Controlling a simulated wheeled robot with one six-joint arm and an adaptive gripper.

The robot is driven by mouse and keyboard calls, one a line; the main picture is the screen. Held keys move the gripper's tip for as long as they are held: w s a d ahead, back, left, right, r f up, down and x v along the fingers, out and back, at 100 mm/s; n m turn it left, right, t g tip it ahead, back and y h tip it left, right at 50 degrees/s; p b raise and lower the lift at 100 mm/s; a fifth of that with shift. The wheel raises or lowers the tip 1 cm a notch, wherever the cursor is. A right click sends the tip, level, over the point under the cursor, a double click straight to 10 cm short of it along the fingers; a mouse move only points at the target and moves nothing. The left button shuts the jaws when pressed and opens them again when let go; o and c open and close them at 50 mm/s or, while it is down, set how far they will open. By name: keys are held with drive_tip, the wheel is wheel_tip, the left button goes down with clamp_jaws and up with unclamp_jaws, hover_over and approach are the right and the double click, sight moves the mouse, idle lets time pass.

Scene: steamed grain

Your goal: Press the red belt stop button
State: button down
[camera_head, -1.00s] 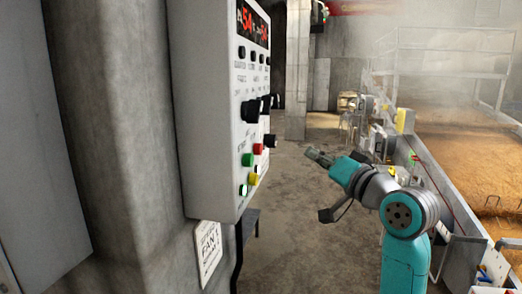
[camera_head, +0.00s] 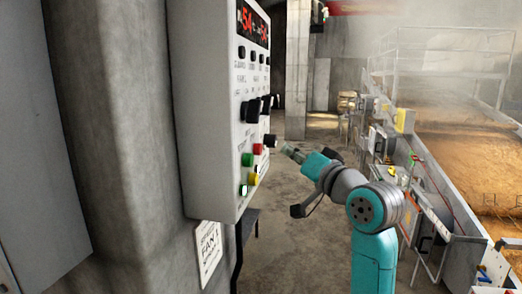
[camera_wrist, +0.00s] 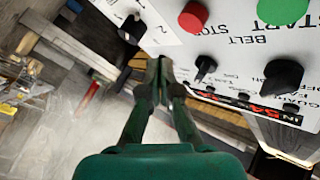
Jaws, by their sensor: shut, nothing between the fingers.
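The red belt stop button (camera_head: 257,149) is on the right part of the grey control panel (camera_head: 205,120). In the wrist view the red button (camera_wrist: 193,16) is at the top, next to the words BELT STOP. My gripper (camera_head: 288,150) is shut and empty, to the right of the panel at about the red button's height in the head view. In the wrist view my gripper (camera_wrist: 160,72) has its fingertips together, below and left of the red button and apart from it in the picture. Any gap in depth is hard to tell.
A green START button (camera_wrist: 282,10) is beside the red one. Black knobs (camera_wrist: 205,66) stick out of the panel near my fingers. A yellow button (camera_head: 253,179) is lower on the panel. A conveyor with brown grain (camera_head: 450,150) runs along the right. The floor between is clear.

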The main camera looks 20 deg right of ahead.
drive_tip(key=shift+w+a, duration=0.4)
drive_tip(key=shift+a, duration=0.35)
drive_tip(key=shift+w+a, duration=0.4)
drive_tip(key=shift+a, duration=0.3)
idle(0.5)
drive_tip(key=shift+w+a, duration=0.2)
drive_tip(key=shift+a, duration=0.15)
drive_tip(key=shift+w+a, duration=0.25)
drive_tip(key=shift+a, duration=0.2)
idle(0.8)
drive_tip(key=shift+d, duration=0.1)
drive_tip(key=shift+s+d, duration=0.45)
drive_tip(key=shift+d, duration=0.25)
drive_tip(key=shift+d, duration=0.1)
drive_tip(key=shift+s+d, duration=0.4)
drive_tip(key=shift+d, duration=0.3)
drive_tip(key=shift+s+d, duration=0.45)
drive_tip(key=shift+d, duration=0.25)
drive_tip(key=shift+s+d, duration=0.4)
drive_tip(key=shift+d, duration=0.3)
